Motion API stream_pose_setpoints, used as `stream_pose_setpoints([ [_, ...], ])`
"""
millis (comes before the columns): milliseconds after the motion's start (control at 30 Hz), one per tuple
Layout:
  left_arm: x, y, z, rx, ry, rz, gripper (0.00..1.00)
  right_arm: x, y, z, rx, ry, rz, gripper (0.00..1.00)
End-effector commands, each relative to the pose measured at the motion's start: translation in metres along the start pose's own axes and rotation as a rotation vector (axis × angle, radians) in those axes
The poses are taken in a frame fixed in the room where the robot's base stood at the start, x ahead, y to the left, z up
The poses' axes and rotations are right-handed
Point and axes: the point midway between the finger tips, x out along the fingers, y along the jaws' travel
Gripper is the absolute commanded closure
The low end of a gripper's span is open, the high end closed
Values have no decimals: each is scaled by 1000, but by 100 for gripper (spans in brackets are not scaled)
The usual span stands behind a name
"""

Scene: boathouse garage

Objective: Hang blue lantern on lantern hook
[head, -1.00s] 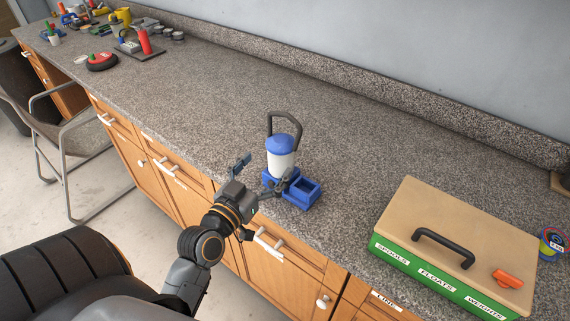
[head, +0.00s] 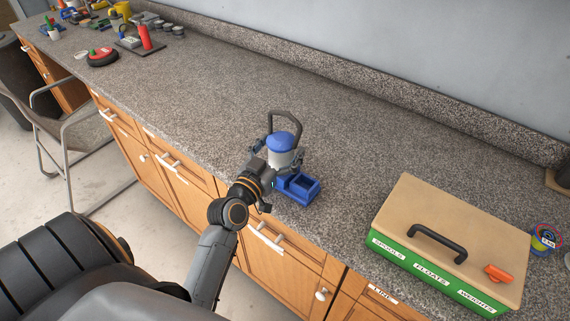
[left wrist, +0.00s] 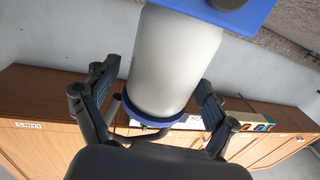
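The blue lantern (head: 283,159) has a blue cap, a white body and a dark loop handle on top. It stands upright on the countertop, at a blue holder with an open square compartment (head: 304,190). In the left wrist view, its white body (left wrist: 172,62) fills the middle. My left gripper (head: 275,155) is at the lantern, with one finger on each side of the body. In the left wrist view, the fingers of the gripper (left wrist: 160,88) look spread, with slim gaps beside the body. My right gripper and the lantern hook are not in view.
A tan and green tackle box (head: 447,245) with a black handle sits to the right, with a small round tin (head: 545,239) beyond it. A red cylinder (head: 145,37) and other small items stand far left. The counter behind the lantern is clear.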

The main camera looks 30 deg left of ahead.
Motion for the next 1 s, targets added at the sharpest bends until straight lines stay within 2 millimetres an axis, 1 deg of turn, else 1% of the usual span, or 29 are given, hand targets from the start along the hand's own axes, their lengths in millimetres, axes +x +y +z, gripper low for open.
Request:
stream_pose_setpoints([
  [33,0,0,0,0,0,0,30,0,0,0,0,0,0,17],
  [100,0,0,0,0,0,0,45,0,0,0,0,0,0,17],
  [167,0,0,0,0,0,0,57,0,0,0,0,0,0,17],
  [200,0,0,0,0,0,0,65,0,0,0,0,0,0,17],
  [267,0,0,0,0,0,0,77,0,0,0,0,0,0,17],
  [300,0,0,0,0,0,0,85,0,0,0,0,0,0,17],
  [367,0,0,0,0,0,0,98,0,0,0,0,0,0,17],
  [400,0,0,-2,0,4,-1,100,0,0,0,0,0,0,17],
  [633,0,0,-2,0,4,-1,100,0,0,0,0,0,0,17],
  [767,0,0,-8,-1,7,-1,100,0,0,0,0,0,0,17],
  [867,0,0,-18,0,8,-2,100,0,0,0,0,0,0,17],
  [967,0,0,-38,1,13,-2,100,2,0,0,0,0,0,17],
  [1000,-8,3,-44,0,10,-1,100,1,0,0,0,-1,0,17],
])
